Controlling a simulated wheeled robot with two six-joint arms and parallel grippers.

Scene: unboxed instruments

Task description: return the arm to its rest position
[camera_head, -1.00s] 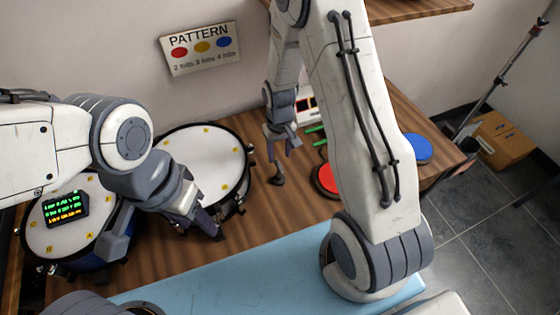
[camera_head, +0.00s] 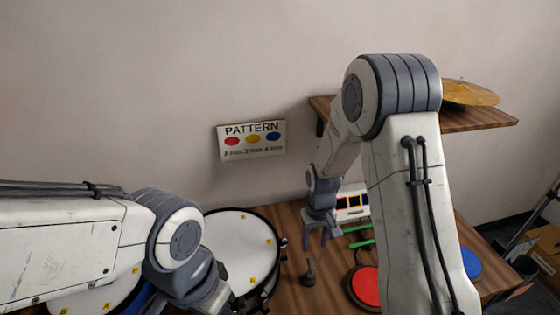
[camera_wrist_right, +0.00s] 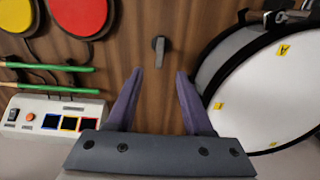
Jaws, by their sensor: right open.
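My right arm rises at the right of the head view, bends at a high elbow and hangs down toward the wooden table. Its gripper (camera_head: 321,238) is open and empty, above the table's back part. In the right wrist view its two purple fingers (camera_wrist_right: 159,72) are spread, with bare wood between the tips. A small dark peg (camera_head: 308,272) stands just beyond the tips in that view (camera_wrist_right: 158,50), apart from them. My left arm (camera_head: 70,250) reaches in from the left; its wrist is cut off by the bottom edge and its fingers are hidden.
A white drum (camera_head: 235,240) stands left of the right gripper. A box with coloured pads (camera_head: 350,203), green sticks (camera_head: 360,243), a red pad (camera_head: 365,287) and a blue pad (camera_head: 470,263) lie to the right. A shelf (camera_head: 470,120) holds a cymbal (camera_head: 465,92). A pattern sign (camera_head: 251,140) hangs behind.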

